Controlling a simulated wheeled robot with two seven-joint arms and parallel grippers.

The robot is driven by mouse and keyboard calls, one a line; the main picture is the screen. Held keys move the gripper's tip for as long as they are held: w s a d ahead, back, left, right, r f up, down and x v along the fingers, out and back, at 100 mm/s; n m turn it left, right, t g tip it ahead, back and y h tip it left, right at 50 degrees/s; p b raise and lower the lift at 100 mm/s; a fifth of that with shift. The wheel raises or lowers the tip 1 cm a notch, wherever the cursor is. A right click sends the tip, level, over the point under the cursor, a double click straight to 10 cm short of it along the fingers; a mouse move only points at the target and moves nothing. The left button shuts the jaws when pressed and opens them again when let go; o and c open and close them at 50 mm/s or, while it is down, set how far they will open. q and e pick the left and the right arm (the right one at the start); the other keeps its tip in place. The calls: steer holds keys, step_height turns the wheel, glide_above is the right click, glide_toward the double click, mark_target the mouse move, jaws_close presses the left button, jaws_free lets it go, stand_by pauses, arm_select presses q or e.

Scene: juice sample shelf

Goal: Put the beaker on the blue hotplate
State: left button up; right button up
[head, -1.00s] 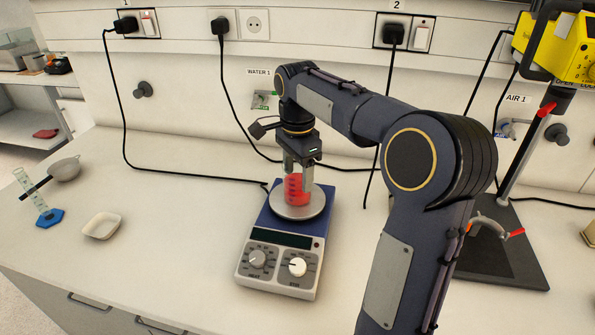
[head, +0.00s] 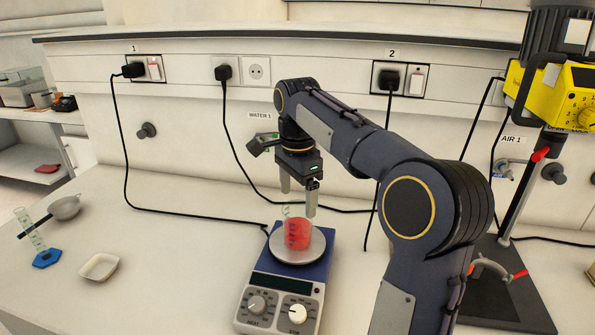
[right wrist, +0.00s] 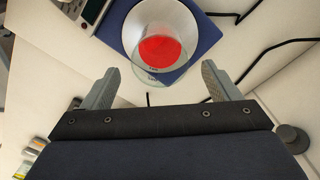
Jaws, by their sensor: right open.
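The glass beaker (head: 297,233) with red liquid stands upright on the round silver plate of the blue hotplate (head: 282,275). In the right wrist view the beaker (right wrist: 160,50) sits over the hotplate's plate, in front of the fingertips. My right gripper (head: 298,197) is open and empty, with its fingers apart just above and behind the beaker. In the right wrist view its two fingers (right wrist: 160,82) are spread wide with nothing between them. My left gripper is not in view.
A white dish (head: 99,267), a strainer (head: 65,207) and a graduated cylinder on a blue base (head: 46,259) stand at the left. A stand with a yellow device (head: 555,95) is at the right. Black cables run behind the hotplate.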

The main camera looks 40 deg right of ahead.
step_height(320, 180, up, 6)
steer(key=s+a+f+n+t+y, duration=0.2)
steer(key=s+a+f+n+t, duration=0.1)
steer(key=s+a+f+n, duration=0.5)
steer(key=s+a+f+n+t+y, duration=0.1)
steer(key=s+a+f+n+t, duration=0.1)
steer(key=s+a+f+n, duration=0.6)
steer(key=s+f+n+p, duration=0.1)
steer(key=s, duration=0.4)
steer(key=shift+a+n+t+y, duration=0.3)
steer(key=shift+a+t+y, duration=0.1)
